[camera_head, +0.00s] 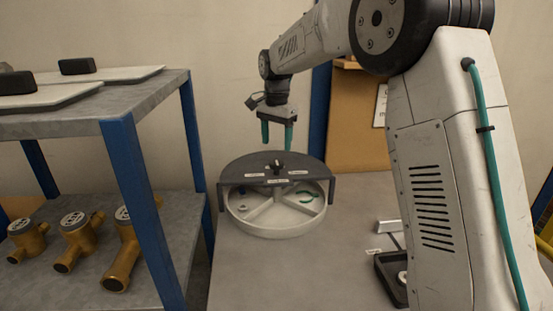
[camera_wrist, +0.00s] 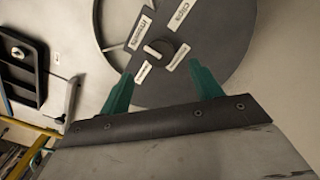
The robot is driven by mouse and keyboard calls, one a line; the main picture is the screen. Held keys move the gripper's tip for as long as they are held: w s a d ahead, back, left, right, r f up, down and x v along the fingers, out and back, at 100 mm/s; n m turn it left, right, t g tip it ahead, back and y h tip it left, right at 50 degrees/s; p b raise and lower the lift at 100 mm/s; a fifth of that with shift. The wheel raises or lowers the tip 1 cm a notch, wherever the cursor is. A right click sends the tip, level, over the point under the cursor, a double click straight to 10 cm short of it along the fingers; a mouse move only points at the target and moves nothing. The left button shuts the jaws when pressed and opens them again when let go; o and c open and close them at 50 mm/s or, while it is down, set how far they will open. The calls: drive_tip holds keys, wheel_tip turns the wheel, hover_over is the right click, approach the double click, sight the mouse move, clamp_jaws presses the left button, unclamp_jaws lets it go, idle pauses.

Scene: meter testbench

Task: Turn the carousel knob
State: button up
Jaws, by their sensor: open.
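The carousel is a round pale tray (camera_head: 273,231) with divided compartments, partly under a dark flat cover (camera_head: 243,172). The small black knob (camera_head: 278,167) stands on top of the cover among several white labels. In the wrist view the knob (camera_wrist: 168,49) has a pale mark on its left side. My gripper (camera_head: 277,147) has green fingers pointing down and hangs a little above the knob, apart from it. In the wrist view the fingertips (camera_wrist: 161,69) are spread wide, with nothing between them, and the knob appears just beyond them.
A blue-legged shelf (camera_head: 133,165) stands at left with brass meters (camera_head: 78,238) below. A black tray (camera_head: 392,278) lies at right. The grey bench (camera_head: 290,270) is clear in front.

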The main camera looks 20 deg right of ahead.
sight(277, 162)
wheel_tip(277, 162, down, 7)
drive_tip(key=shift+r, duration=0.2)
drive_tip(key=c, duration=1)
drive_tip(key=shift+o, duration=0.2)
